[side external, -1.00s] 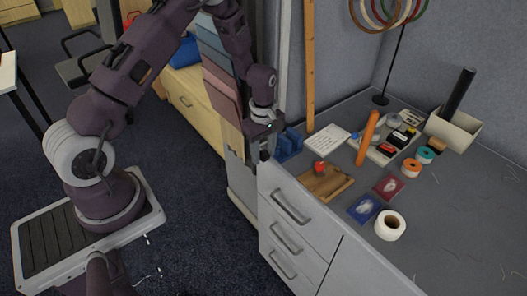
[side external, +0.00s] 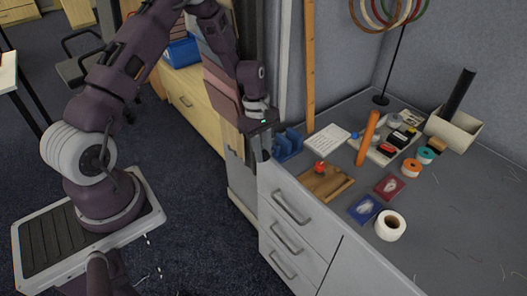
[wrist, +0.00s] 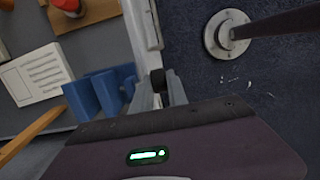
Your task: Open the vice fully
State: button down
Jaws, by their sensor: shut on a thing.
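The blue vice (side external: 287,144) sits at the desk's near left corner, beside the drawer unit. In the wrist view the vice (wrist: 88,98) shows left of centre, with its upright blue jaws. My gripper (side external: 266,153) points down at the desk's left edge, just left of the vice. In the wrist view my gripper (wrist: 157,88) has its grey fingers close together around a small dark part, which seems to be the vice's handle. My gripper's body hides most of the handle, and I cannot tell how far the jaws stand apart.
A wooden board (side external: 326,182) with a red object (side external: 320,167) lies right of the vice. A white card (side external: 327,139) lies behind. Tape rolls, small boxes and an orange cylinder (side external: 368,138) stand farther right. A cabinet stands behind my gripper. The desk's front right is mostly clear.

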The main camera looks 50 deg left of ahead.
jog(key=h, duration=0.5)
jog(key=shift+a+f+h, duration=0.15)
jog(key=shift+a+h, duration=0.15)
jog(key=shift+a, duration=0.05)
dwell(0.5)
jog(key=c, duration=1.3)
grip_release()
notch_tip(320, 180, up, 10)
